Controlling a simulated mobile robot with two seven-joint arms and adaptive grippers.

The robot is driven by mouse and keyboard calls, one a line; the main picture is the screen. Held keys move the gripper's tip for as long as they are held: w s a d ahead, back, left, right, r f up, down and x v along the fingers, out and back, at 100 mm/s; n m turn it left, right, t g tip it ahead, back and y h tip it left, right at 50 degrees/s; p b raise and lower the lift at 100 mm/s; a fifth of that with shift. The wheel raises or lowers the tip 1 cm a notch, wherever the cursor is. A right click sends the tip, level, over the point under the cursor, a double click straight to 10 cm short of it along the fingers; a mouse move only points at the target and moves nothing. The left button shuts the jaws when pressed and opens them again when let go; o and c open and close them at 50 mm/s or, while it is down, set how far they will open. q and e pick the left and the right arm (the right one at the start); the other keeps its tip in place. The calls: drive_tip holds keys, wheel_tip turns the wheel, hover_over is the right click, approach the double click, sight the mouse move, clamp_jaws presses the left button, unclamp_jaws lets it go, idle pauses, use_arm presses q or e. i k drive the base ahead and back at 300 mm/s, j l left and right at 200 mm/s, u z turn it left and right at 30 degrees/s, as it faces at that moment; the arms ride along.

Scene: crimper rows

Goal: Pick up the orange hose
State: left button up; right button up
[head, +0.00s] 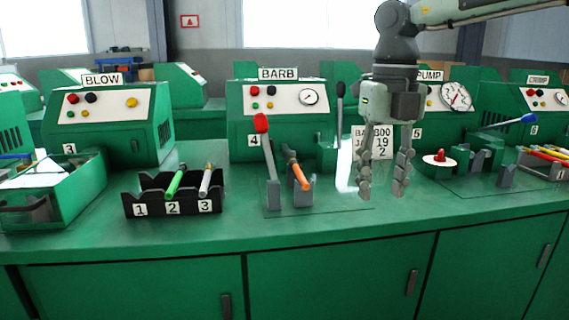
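The orange hose (300,174) stands tilted in a grey holder (304,194) at the front of the BARB station, its dark end up and to the left. A lever (270,160) with a red knob stands just left of it. My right gripper (382,193) hangs fingers down to the right of the hose, apart from it. Its two fingers are spread with nothing between them. My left gripper is not in the head view.
A black rack (175,206) numbered 1 to 3 holds a green hose (175,182) and a whitish hose (206,180). A black-knobbed lever (340,105) stands behind, left of my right gripper. The green bench front (330,226) is clear.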

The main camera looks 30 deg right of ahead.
sight(295, 166)
drive_tip(key=i, duration=0.95)
